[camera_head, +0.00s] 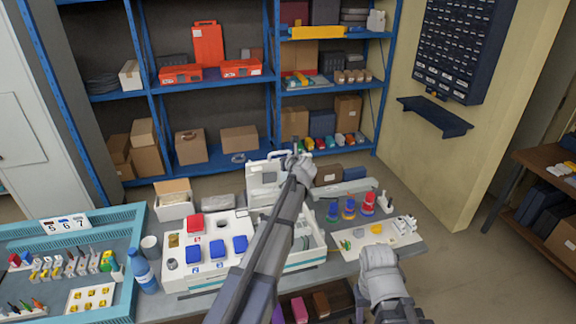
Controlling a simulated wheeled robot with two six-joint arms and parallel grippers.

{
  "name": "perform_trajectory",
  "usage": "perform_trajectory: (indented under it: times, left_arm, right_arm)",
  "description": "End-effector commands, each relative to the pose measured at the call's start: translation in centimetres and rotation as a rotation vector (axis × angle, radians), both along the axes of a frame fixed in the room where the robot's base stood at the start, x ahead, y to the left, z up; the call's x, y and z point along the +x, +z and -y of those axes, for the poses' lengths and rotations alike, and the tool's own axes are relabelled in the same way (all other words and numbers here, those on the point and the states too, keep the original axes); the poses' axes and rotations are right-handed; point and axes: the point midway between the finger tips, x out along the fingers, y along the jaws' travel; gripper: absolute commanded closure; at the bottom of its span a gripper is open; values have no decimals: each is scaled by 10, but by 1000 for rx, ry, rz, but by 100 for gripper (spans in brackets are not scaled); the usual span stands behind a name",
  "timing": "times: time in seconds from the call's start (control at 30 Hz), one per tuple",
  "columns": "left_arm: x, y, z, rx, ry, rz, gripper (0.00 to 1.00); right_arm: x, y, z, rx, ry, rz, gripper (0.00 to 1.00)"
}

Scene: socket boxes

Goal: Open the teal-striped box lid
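The white box with a teal stripe (309,262) stands on the table in the middle, partly behind my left arm. A white lid-like panel (262,178) stands raised at its back edge. My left gripper (297,151) is at the right side of this panel. Whether it touches the panel, and whether its fingers are open or shut, I cannot tell. My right gripper (378,250) is over the front edge of the table, to the right of the box and apart from it. Its fingers are hidden from this angle.
A white panel with blue and red blocks (178,263) lies left of the box. A bottle (143,272) stands at the left. A teal-rimmed tray (138,234) is further left. Colored stacks (349,210) and a white board (352,246) lie right. Blue shelving (275,90) stands behind.

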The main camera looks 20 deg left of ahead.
Motion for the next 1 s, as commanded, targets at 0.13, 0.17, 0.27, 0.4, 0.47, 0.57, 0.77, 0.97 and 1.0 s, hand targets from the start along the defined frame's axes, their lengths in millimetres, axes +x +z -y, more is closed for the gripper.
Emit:
perform_trajectory:
  times: [0.13,0.17,0.27,0.4,0.47,0.57,0.77,0.97,1.0]
  left_arm:
    - [9,6,-6,0,1,0,100]
    - [10,6,-7,0,1,0,100]
    - [12,7,-8,-1,0,1,100]
    - [12,7,-9,-1,0,1,100]
    - [12,7,-9,-1,0,1,100]
    - [12,6,-9,-1,0,1,100]
    - [11,7,-8,-1,0,1,100]
    - [-1,15,0,1,-1,1,100]
    - [-5,18,2,1,-1,1,100]
  right_arm:
    - [0,6,0,0,1,0,55]
    - [0,6,0,0,1,0,55]
    - [0,7,0,0,1,0,55]
    - [0,7,0,0,1,0,55]
    - [0,6,0,0,1,0,55]
    - [0,6,0,0,1,0,55]
    - [0,7,0,0,1,0,55]
    - [0,15,0,0,2,-1,55]
    - [0,18,0,0,2,-1,55]
